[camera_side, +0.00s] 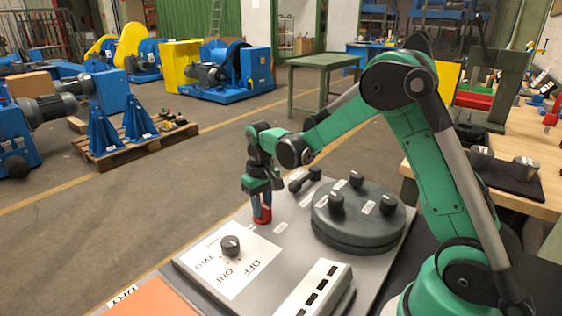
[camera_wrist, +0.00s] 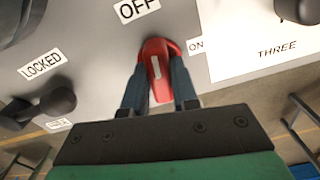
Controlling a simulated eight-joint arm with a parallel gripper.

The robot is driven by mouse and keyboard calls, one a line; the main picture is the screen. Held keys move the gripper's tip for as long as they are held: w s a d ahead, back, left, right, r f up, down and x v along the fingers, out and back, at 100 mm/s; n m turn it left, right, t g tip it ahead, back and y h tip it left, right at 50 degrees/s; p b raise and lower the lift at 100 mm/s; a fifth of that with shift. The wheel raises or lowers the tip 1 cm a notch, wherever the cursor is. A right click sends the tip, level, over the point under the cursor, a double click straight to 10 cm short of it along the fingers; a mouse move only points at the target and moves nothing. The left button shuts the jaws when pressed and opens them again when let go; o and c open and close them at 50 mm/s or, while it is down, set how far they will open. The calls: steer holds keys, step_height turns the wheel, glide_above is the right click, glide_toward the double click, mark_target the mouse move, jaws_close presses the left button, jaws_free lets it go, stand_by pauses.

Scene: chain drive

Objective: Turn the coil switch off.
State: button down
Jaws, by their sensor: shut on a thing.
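A red switch handle (camera_side: 262,216) stands on the grey panel. In the wrist view the red switch (camera_wrist: 157,72) has a white stripe along its top, and the stripe lines up roughly toward the OFF label (camera_wrist: 138,9). An ON label (camera_wrist: 196,45) lies to its right. My gripper (camera_side: 261,205) points down at the switch from above. In the wrist view my gripper (camera_wrist: 158,85) has one blue-grey finger on each side of the red handle, shut on it. The fingers hide the handle's sides. I cannot read the switch's name.
A black knob (camera_side: 230,246) sits on a white sheet marked OFF, ONE and TWO. A round dark housing (camera_side: 358,222) with several knobs stands to the right. A black lever (camera_wrist: 58,102) beside a LOCKED label is left of the switch in the wrist view. A white block (camera_side: 316,288) is at the front.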

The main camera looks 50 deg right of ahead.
steer(key=shift+n, duration=1.1)
steer(key=c, duration=0.7)
jaws_free()
steer(key=shift+r, duration=2.85)
